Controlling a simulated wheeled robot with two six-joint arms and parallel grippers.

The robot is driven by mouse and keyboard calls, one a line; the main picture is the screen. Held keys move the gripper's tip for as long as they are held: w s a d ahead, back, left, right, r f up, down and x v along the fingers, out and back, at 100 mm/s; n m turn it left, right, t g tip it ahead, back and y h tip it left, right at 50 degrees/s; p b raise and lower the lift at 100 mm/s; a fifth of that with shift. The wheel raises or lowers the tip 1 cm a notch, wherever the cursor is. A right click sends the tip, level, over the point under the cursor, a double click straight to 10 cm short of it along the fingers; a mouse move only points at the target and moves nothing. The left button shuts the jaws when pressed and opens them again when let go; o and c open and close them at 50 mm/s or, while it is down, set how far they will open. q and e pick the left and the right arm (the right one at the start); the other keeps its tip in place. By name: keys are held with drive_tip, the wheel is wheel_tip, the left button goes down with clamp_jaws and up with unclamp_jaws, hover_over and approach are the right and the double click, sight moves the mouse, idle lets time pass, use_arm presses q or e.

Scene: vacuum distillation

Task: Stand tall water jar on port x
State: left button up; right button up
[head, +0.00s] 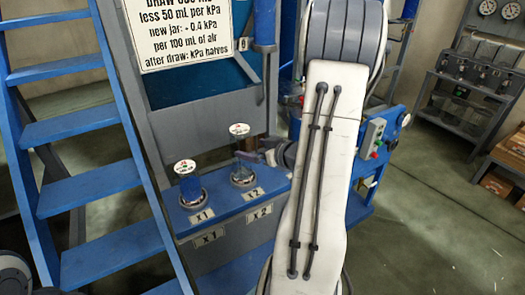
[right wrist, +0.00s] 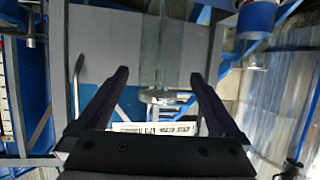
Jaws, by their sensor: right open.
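In the head view two clear jars with white, red-marked tops stand on a blue ledge (head: 232,201). The shorter jar (head: 188,183), with blue in it, is at the port labelled x1. The taller jar (head: 242,172) is at the port labelled x2 and looks upright. My right gripper (head: 255,157) is just right of the taller jar, partly hidden by my arm; I cannot tell whether it touches the jar. My left gripper is not in view.
Blue stairs (head: 85,190) rise left of the ledge. A sign (head: 180,30) hangs above it. A control box (head: 373,137) with buttons is right of my arm. A rack with glassware (head: 470,90) stands far right. The floor (head: 430,220) at the right is clear.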

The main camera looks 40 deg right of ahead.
drive_tip(key=v, duration=0.5)
drive_tip(key=shift+a, duration=0.1)
drive_tip(key=shift+w+f, duration=0.1)
drive_tip(key=shift+w, duration=0.05)
drive_tip(key=w+a+f+g+h, duration=0.2)
drive_tip(key=w+a+f+g, duration=0.25)
drive_tip(key=a, duration=0.25)
drive_tip(key=s+a+g+y, duration=0.1)
drive_tip(key=s+a+g, duration=0.15)
drive_tip(key=a, duration=0.35)
drive_tip(key=s+a+f+g+y, duration=0.1)
drive_tip(key=s+a+g, duration=0.15)
drive_tip(key=a, duration=0.35)
drive_tip(key=s+a+g+y, duration=0.1)
drive_tip(key=s+a+g, duration=0.15)
drive_tip(key=a, duration=0.35)
drive_tip(key=s+a+r+n, duration=0.2)
drive_tip(key=s+a+n, duration=0.2)
drive_tip(key=s+a, duration=0.2)
drive_tip(key=s+a+r+n+g, duration=0.1)
drive_tip(key=s+a+r+n, duration=0.2)
drive_tip(key=s+a, duration=0.4)
drive_tip(key=shift+s+n+g, duration=0.3)
drive_tip(key=shift+s+n, duration=0.1)
drive_tip(key=shift+s, duration=0.1)
